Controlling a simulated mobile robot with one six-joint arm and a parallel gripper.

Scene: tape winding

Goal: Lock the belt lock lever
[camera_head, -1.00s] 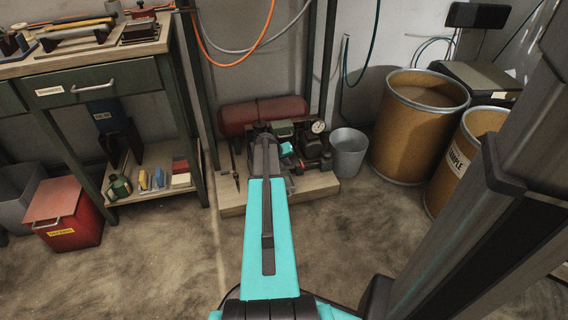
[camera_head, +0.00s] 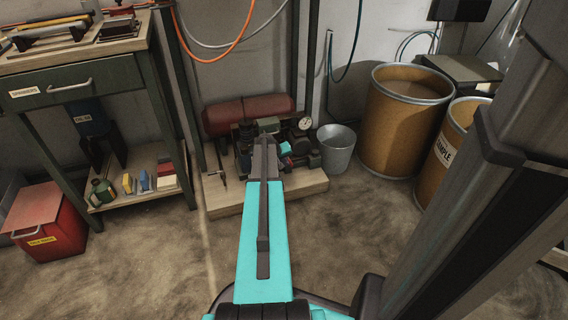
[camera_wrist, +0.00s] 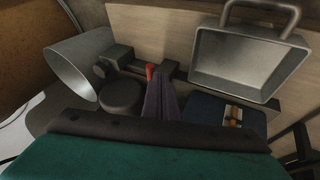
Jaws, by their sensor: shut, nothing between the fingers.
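My gripper (camera_wrist: 162,98) shows in the wrist view as a thin dark wedge of shut fingers with nothing held. A small red piece (camera_wrist: 150,72) shows just beside its tip; it may be the end of the lever, but I cannot tell whether they touch. In the head view my arm reaches over a small machine (camera_head: 300,160) with a red tank (camera_head: 250,114) and a gauge, on a low wooden base (camera_head: 306,182). My arm hides the middle of the machine. I cannot clearly make out the belt lock lever in the head view.
A metal bucket (camera_head: 336,148) stands right of the machine, beside brown drums (camera_head: 402,120). A workbench (camera_head: 80,82) and a red bin (camera_head: 45,222) are at left. In the wrist view a dark cylinder (camera_wrist: 122,97) and a grey handled tray (camera_wrist: 240,66) flank the fingers. The front floor is clear.

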